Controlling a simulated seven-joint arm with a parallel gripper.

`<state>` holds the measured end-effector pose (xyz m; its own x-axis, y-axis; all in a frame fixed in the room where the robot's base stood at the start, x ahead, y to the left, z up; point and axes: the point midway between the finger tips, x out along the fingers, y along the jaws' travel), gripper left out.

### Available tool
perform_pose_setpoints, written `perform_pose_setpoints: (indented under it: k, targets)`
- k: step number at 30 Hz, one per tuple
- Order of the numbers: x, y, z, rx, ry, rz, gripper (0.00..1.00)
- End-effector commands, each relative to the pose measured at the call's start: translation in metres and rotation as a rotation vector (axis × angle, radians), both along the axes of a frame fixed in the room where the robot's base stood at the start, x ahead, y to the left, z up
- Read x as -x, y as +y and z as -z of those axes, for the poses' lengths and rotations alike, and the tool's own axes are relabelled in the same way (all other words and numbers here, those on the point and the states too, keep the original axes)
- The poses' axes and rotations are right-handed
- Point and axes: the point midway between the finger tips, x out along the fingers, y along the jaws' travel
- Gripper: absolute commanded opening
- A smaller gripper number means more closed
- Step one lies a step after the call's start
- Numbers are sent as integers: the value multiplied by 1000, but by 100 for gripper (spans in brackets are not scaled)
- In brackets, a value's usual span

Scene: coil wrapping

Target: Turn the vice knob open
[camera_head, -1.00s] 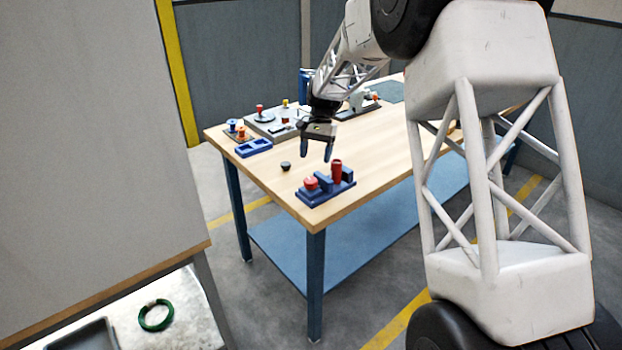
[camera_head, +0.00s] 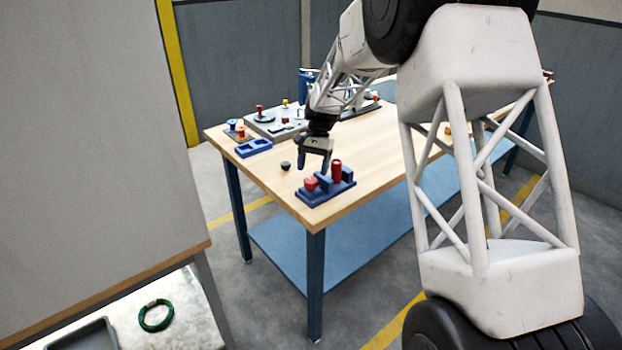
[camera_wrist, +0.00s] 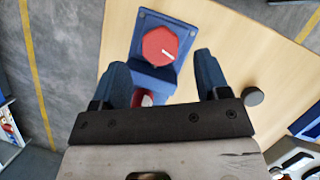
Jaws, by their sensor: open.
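The blue vice (camera_head: 330,191) stands near the front corner of the wooden table. Its red knob (camera_head: 310,183) is at the left end, and a red cylinder (camera_head: 336,170) stands upright at the back. In the wrist view the knob (camera_wrist: 160,46) is a red octagon with a white mark, on the blue base (camera_wrist: 190,30). My gripper (camera_head: 313,166) is open and points down just above the vice. In the wrist view its two blue fingers (camera_wrist: 160,75) are spread, with the knob ahead of and between them, apart from both. Part of the red cylinder is hidden behind the gripper.
A small dark round piece (camera_head: 285,165) lies left of the vice; it also shows in the wrist view (camera_wrist: 253,96). A blue tray (camera_head: 254,148) and a grey board (camera_head: 275,125) with spools stand farther back. A green coil (camera_head: 156,315) lies on another table.

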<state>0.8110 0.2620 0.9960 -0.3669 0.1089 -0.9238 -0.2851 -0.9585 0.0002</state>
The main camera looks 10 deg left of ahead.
Motion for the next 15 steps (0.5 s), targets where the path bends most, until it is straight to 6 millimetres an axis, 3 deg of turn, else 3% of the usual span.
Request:
perform_pose_setpoints:
  k: [7, 15]
  targets:
    - [11, 3, 26, 1, 1, 0, 69]
    - [14, 5, 36, 0, 0, 0, 69]
